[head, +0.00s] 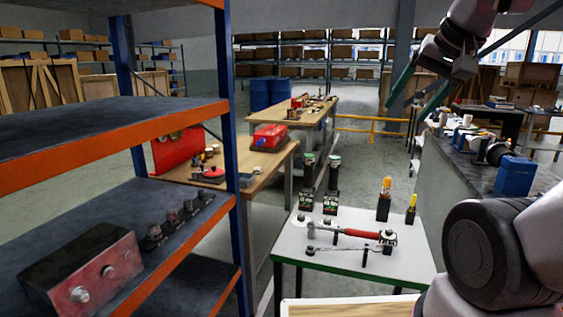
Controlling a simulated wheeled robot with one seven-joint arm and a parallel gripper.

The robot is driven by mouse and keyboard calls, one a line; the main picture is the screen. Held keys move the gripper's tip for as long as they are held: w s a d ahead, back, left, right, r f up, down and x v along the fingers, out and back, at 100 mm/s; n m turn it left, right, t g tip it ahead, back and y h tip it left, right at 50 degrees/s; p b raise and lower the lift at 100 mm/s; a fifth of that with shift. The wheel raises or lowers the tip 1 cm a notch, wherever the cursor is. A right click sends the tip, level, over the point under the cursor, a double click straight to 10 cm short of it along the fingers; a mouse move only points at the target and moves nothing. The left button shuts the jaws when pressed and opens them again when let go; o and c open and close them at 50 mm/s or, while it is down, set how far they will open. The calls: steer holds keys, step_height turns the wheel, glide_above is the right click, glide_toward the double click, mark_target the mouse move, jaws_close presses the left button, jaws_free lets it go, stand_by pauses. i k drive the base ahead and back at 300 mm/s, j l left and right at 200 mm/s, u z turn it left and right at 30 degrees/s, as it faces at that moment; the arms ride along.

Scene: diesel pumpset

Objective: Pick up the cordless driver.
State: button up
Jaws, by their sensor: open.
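My gripper (405,110) is at the upper right of the head view, its two green fingers spread apart with nothing between them. It appears high, above the floor and the tables. I cannot clearly make out the cordless driver. A white table (286,250) stands at lower centre with several tools on it. Two dark upright tools with pale green tops, a left one (307,182) and a right one (332,182), stand in holders at its back left; they are too small to identify. A red-handled tool (358,233) lies across stands near the middle.
Two yellow-handled tools, one taller (385,195) and one shorter (411,208), stand at the white table's back right. A blue-orange shelf (120,140) fills the left. A wooden bench (205,190) holds a red toolbox (270,137). A blue container (514,177) stands on the right counter.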

mark_target(334, 161)
steer(key=k+j+u, duration=0.15)
steer(key=u, duration=0.3)
steer(key=k+j+u, duration=0.2)
steer(key=u, duration=0.3)
steer(key=k+j+u, duration=0.1)
steer(key=j+u, duration=0.35)
steer(key=l+z, duration=0.1)
steer(key=z, duration=1.5)
steer(key=i+z, duration=0.3)
steer(key=i+j+z, duration=0.25)
steer(key=i, duration=0.2)
steer(key=i+j+z, duration=0.3)
steer(key=i+l, duration=0.05)
steer(key=i, duration=0.05)
